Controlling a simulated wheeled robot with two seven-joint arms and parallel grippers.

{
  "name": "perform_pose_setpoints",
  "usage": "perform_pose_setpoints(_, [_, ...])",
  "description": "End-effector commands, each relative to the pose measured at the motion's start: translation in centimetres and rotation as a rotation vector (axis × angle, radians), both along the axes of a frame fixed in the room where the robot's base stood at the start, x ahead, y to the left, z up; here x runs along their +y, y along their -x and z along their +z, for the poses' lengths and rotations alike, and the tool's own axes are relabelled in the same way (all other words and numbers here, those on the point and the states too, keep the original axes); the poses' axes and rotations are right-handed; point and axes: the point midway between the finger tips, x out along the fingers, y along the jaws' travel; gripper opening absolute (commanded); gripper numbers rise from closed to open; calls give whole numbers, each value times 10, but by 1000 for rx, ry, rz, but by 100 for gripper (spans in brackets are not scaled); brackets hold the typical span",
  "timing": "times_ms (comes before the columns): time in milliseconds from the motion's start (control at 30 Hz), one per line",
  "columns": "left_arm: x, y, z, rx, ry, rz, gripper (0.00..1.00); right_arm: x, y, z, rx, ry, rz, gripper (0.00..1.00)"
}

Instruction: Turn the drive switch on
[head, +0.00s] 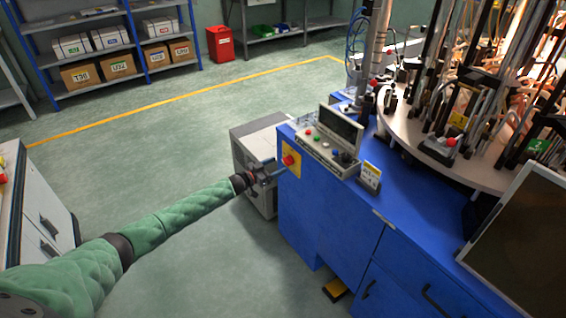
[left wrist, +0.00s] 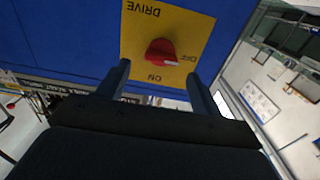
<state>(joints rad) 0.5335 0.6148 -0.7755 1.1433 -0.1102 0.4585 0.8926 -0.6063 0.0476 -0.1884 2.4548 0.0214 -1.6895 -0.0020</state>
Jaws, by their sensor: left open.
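The drive switch is a red knob (left wrist: 161,52) on a yellow plate (left wrist: 196,28) marked DRIVE, ON and OFF. In the left wrist view the knob's pale mark points toward the OFF side. In the head view the red knob (head: 289,160) is on the left end face of the blue machine cabinet (head: 335,218). My left gripper (head: 270,172) is close in front of the plate. In the left wrist view its two fingers (left wrist: 158,85) are open, and the knob shows between and beyond their tips, apart from them. My right gripper is not in view.
A control panel (head: 325,152) with buttons and a screen sits on the cabinet top above the switch. A grey box (head: 258,145) stands behind my left gripper. A round table (head: 420,140) carries glass tubing and burners. Open floor lies to the left.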

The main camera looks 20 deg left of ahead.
Motion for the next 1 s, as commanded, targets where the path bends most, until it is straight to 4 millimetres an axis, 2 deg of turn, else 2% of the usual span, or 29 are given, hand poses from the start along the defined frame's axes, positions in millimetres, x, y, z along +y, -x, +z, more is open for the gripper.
perform_pose_setpoints(100, [-11,-14,2,-1,-1,1,65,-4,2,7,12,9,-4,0])
perform_pose_setpoints(300, [-22,-28,1,-1,-1,1,65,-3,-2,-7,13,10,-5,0])
perform_pose_setpoints(667, [-25,-32,0,0,-2,1,65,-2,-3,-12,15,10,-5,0])
perform_pose_setpoints(700, [-25,-32,0,0,-2,1,64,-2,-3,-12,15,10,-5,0])
perform_pose_setpoints(900, [-25,-32,0,0,-2,1,24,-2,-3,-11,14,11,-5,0])
perform_pose_setpoints(933, [-25,-32,0,0,-2,1,21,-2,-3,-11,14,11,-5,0])
perform_pose_setpoints(1000, [-25,-32,0,0,-2,1,21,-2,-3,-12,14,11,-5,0])
